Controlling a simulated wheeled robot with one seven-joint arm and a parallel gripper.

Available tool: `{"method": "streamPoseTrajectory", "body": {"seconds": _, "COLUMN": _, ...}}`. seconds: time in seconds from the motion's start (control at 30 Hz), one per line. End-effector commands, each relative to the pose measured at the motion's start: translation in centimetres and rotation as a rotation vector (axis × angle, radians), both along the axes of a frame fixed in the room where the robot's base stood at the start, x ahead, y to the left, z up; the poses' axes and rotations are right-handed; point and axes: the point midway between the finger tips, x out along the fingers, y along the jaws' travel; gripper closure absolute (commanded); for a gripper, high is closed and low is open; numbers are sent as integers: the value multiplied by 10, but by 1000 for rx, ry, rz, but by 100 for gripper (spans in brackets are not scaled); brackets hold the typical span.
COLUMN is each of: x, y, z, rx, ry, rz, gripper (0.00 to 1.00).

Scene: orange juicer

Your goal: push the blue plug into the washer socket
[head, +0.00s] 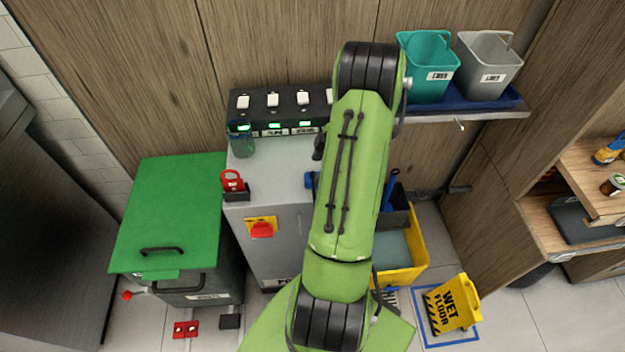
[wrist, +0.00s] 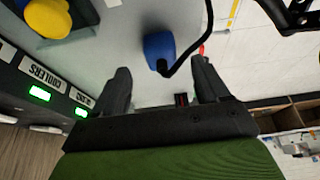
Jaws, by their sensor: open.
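The blue plug (wrist: 159,46) lies on the grey counter top in the wrist view, with a black cable curving off its right side. In the head view a small blue piece (head: 311,180), perhaps the plug, shows at the left edge of my arm. My gripper (wrist: 162,68) is open and empty, its two black fingers either side of the plug's near end. Contact cannot be told. The black power panel (head: 287,102) stands at the back of the counter, with white switches and green lights. The washer socket cannot be picked out; my arm hides the panel's right end.
A green-lidded bin (head: 172,205) stands left. Teal (head: 428,66) and grey (head: 487,64) buckets sit on a shelf. A yellow wet-floor sign (head: 451,304) stands at lower right.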

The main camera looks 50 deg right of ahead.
Motion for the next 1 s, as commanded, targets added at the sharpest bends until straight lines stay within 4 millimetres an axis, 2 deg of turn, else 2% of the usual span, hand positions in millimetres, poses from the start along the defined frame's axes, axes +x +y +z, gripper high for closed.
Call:
{"method": "streamPoseTrajectory", "body": {"seconds": 0.17, "x": 2, "y": 3, "z": -6, "rx": 2, "ry": 0, "rz": 1, "gripper": 26}}
{"method": "streamPoseTrajectory", "body": {"seconds": 0.43, "x": 15, "y": 16, "z": -45, "rx": 2, "ry": 1, "rz": 0, "gripper": 26}}
{"method": "streamPoseTrajectory", "body": {"seconds": 0.8, "x": 16, "y": 16, "z": -46, "rx": 0, "ry": 0, "rz": -1, "gripper": 26}}
{"method": "streamPoseTrajectory", "body": {"seconds": 1.0, "x": 16, "y": 16, "z": -46, "rx": 0, "ry": 0, "rz": -1, "gripper": 56}}
